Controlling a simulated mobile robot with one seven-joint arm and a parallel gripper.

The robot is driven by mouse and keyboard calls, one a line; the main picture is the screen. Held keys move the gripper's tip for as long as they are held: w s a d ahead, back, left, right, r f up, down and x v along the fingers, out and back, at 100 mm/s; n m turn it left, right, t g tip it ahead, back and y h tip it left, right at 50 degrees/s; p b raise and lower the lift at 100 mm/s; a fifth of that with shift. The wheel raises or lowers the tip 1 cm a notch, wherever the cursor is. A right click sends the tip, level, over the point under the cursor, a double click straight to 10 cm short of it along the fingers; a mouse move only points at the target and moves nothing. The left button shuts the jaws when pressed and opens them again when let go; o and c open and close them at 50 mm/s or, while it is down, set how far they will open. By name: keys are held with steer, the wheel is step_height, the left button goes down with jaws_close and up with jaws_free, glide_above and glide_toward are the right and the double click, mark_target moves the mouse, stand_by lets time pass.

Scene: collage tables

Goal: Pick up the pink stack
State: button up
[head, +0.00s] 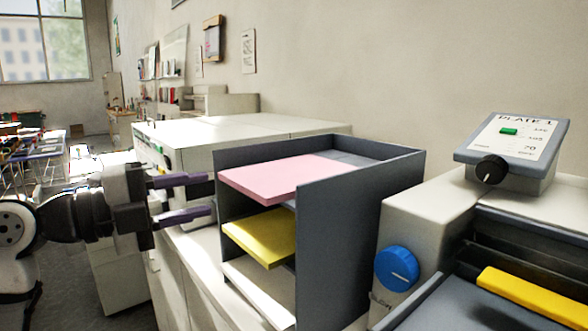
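The pink stack (277,178) lies flat on the top level of a grey open-front sorter (338,225). Its front edge sticks out a little past the shelf. My gripper (196,197) is to the left of the sorter, pointing right toward it. Its two purple-grey fingers are spread apart, one above the other, with nothing between them. The upper finger is at about the height of the pink stack, and the lower one is below it. The fingertips appear apart from the stack; the exact gap is hard to judge.
A yellow stack (262,237) lies on the middle level and a white stack (258,290) on the bottom level. The sorter's tall side walls flank the stacks. A machine with a blue knob (397,268) stands close on the right. A white cabinet (240,132) stands behind.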

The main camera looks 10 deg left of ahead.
mark_target(238, 187)
steer(key=p+x, duration=0.1)
steer(key=x, duration=0.3)
steer(key=shift+w+d, duration=0.2)
steer(key=p+x, duration=0.2)
steer(key=x, duration=0.2)
steer(key=shift+r, duration=0.15)
steer(key=shift+w+d, duration=0.4)
steer(key=shift+w, duration=0.05)
jaws_close()
